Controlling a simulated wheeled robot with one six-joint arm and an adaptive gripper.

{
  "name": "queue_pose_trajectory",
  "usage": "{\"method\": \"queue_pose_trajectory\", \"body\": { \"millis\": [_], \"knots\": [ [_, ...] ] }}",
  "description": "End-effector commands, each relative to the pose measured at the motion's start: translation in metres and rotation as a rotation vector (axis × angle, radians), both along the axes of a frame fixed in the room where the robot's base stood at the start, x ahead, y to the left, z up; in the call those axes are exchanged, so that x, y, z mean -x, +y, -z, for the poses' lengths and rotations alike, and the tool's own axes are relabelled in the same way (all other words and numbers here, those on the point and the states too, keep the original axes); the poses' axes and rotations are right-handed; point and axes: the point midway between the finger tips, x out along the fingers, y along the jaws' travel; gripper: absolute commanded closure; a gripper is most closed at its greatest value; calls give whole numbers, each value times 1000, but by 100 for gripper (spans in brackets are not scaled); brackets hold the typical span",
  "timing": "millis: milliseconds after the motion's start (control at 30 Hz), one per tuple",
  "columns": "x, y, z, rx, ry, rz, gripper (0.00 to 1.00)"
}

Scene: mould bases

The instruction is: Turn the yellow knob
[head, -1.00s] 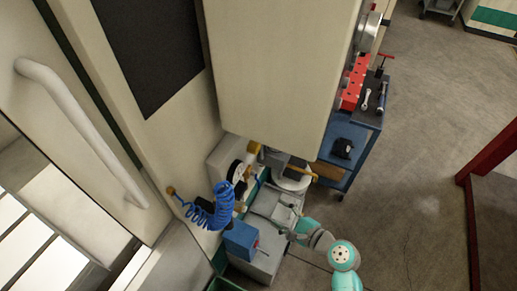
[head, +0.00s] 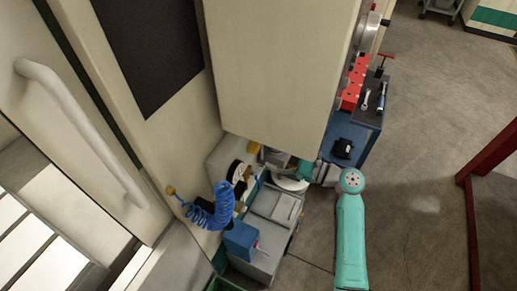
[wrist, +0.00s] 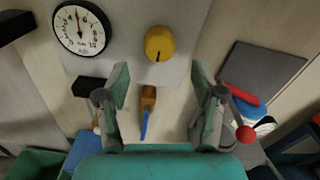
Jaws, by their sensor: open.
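The yellow knob (wrist: 160,43) is round with a dark mark at its lower edge. It sits on a pale panel, at the upper middle of the wrist view. My gripper (wrist: 160,72) is open, with one finger at each side of the view. The knob appears above and between the fingertips, apart from both, and nothing is held. In the head view my gripper is mostly hidden behind the large beige cabinet, and I cannot clearly make out the knob there.
A round white gauge (wrist: 82,27) is left of the knob. An orange fitting (wrist: 148,98) with a blue end shows below it, between the fingers. A red ball-ended lever (wrist: 245,134) is at right. A blue coiled hose (head: 208,208) and beige cabinet (head: 275,70) stand near my arm.

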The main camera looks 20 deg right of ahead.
Motion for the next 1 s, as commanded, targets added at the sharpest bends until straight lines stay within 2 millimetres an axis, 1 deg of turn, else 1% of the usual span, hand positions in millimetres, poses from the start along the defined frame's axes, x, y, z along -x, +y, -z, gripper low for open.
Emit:
{"method": "queue_pose_trajectory", "body": {
  "millis": [33,100,300,500,767,800,867,900,967,1000],
  "knots": [
    [-7,8,0,1,-1,-4,32],
    [-16,17,0,0,-2,-3,32],
    [-35,36,0,1,0,-2,32],
    [-44,44,0,0,0,0,32],
    [-45,44,0,1,-1,1,32],
    [-45,44,0,1,-1,1,35],
    [-45,44,0,1,-1,1,50],
    [-45,44,0,1,-1,1,60],
    [-45,44,0,1,-1,1,75],
    [-45,44,0,1,-1,1,85]
  ]
}}
